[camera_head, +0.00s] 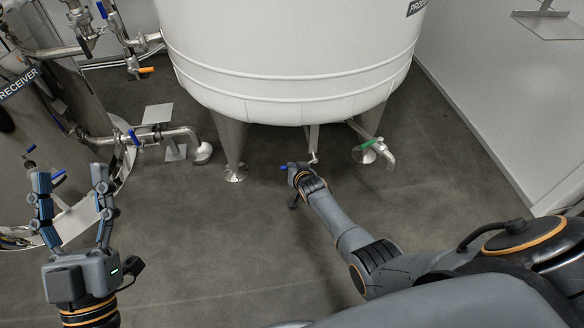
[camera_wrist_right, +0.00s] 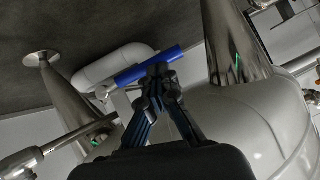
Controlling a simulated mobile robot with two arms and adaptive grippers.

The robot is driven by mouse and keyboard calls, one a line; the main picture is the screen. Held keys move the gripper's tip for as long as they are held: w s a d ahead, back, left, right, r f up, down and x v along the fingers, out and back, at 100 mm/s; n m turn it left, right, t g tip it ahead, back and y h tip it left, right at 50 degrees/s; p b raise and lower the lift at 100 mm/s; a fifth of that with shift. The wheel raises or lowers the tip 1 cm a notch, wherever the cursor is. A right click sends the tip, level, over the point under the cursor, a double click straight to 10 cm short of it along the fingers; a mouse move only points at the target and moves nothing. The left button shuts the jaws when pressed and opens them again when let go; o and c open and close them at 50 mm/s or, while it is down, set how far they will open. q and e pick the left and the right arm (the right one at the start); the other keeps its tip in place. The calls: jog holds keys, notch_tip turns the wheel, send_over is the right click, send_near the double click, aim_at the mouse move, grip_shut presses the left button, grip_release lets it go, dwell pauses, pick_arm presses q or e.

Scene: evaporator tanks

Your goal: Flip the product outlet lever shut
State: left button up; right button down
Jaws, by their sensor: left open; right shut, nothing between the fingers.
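The white tank (camera_head: 290,60), with a partly visible label starting "PRO", stands on metal legs at the top centre. A blue lever (camera_wrist_right: 150,66) lies across the right wrist view, at a white pipe elbow (camera_wrist_right: 112,62). My right gripper (camera_wrist_right: 158,78) is shut and empty, its fingertips at the lever's near side; I cannot tell if they touch. In the head view my right gripper (camera_head: 300,172) is low under the tank, hiding most of the lever, with a bit of blue (camera_head: 284,167) beside it. My left gripper (camera_head: 70,182) is open and empty at the left.
The receiver tank (camera_head: 45,95), with pipes and blue levers, stands at the left. A tank leg (camera_head: 232,145) is nearby. The floor (camera_head: 210,235) between my arms is clear.

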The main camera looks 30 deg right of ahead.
pick_arm(q)
jog(key=shift+w, duration=0.1)
pick_arm(e)
jog(key=shift+w+r, duration=0.15)
jog(key=shift+r, duration=0.05)
pick_arm(q)
notch_tip(320, 180, down, 16)
jog(key=a+g+y+p, duration=0.2)
jog(key=g+y+p, duration=0.2)
jog(key=g, duration=0.6)
jog(key=s+a+f+g+p, duration=0.2)
jog(key=s+g, duration=0.1)
jog(key=s, duration=0.1)
jog(key=s+a+f+g+y+p, duration=0.1)
jog(key=s+a+f+g+p, duration=0.1)
jog(key=s+f+g, duration=0.1)
jog(key=s+a+f+n+g+y+p, duration=0.1)
jog(key=s+f+g+p, duration=0.1)
jog(key=s, duration=0.5)
jog(key=f+g, duration=0.1)
jog(key=g, duration=0.1)
jog(key=shift+s+a+f+g, duration=0.2)
jog(key=shift+a+g, duration=0.2)
pick_arm(e)
jog(key=w+a+r+v, duration=0.1)
jog(key=r+v, duration=0.1)
jog(key=v, duration=1)
jog(key=shift+r, duration=0.25)
jog(key=shift+s, duration=0.2)
